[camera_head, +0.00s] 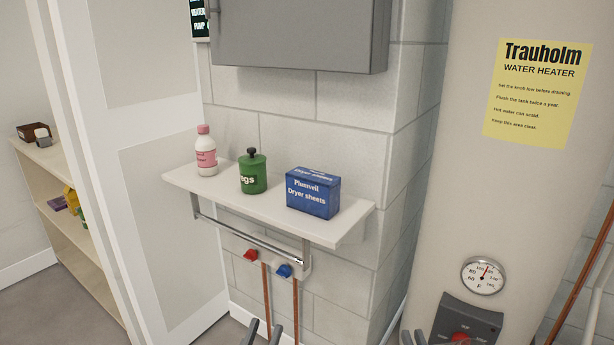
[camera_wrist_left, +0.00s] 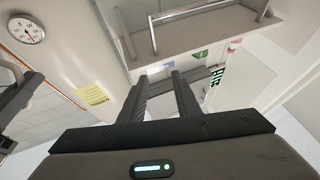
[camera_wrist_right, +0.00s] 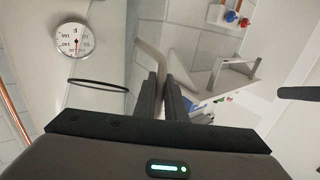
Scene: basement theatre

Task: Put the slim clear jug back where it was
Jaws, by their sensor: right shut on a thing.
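My right gripper (camera_wrist_right: 166,88) is shut on a pale curved strip, which looks like the handle of the slim clear jug (camera_wrist_right: 151,60). A thin dark ring beside it in the right wrist view looks like the jug's rim; the clear body barely shows. In the head view this gripper (camera_head: 414,338) is at the bottom edge, in front of the water heater and right of the shelf. My left gripper (camera_head: 264,334) is low in front of the wall shelf (camera_head: 340,222). In the left wrist view its fingers (camera_wrist_left: 160,90) are apart and empty.
On the shelf stand a pink-labelled bottle (camera_head: 205,158), a green lidded canister (camera_head: 253,174) and a blue dryer sheets box (camera_head: 313,194). A chrome rail (camera_head: 250,236) runs below. A grey cabinet (camera_head: 300,35) hangs above. The water heater (camera_head: 520,200) stands right. The shelf's right end is bare.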

